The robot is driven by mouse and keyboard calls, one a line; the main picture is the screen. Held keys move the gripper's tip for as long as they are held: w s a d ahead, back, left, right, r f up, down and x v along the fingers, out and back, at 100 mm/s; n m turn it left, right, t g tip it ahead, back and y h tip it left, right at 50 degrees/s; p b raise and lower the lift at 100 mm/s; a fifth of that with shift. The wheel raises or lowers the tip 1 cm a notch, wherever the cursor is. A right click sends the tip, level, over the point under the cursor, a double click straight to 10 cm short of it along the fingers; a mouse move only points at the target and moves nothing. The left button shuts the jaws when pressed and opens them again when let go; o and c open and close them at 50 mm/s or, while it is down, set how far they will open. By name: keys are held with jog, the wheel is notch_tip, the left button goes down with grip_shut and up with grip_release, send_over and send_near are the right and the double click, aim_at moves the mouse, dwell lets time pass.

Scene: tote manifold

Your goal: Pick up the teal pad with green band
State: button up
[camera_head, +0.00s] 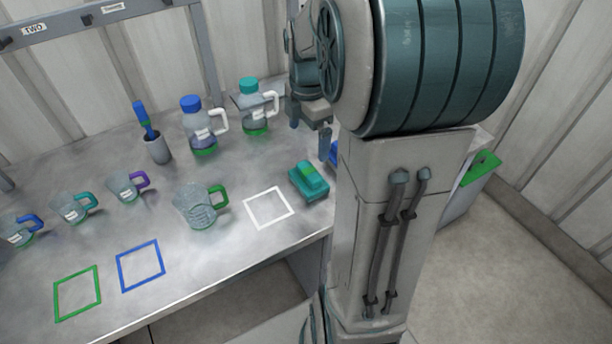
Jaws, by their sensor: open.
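The teal pad with the green band (309,181) lies on the grey table, just right of the white square outline. It sits close to my column in the picture. My gripper (310,122) is above and behind the pad, apart from it, in front of the back wall side of the table. The gripper is open and nothing shows between its fingers. Part of my arm and column hides the table area to the right of the pad.
Left of the pad are a clear jug with a green handle (202,206) and a white square outline (268,207). Behind stand bottles with blue (191,103) and teal (249,86) caps. Several small cups line the left. The front table around the blue outline (140,266) is clear.

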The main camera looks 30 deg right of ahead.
aim_at(309, 170)
notch_tip(309, 170, down, 12)
jog(key=shift+s+f, duration=0.15)
jog(key=c, duration=0.8)
jog(key=shift+d+r, duration=0.1)
jog(key=shift+r, duration=0.4)
jog(key=r, duration=0.3)
jog(key=shift+s+d+r, duration=0.35)
jog(key=shift+d+r, duration=0.05)
jog(key=s+d+r, duration=0.6)
jog(key=s+d, duration=0.1)
jog(key=s, duration=0.1)
jog(key=shift+r+b, duration=0.15)
jog(key=shift+b, duration=0.25)
jog(key=shift+o, duration=1.4)
jog(key=shift+c, duration=0.5)
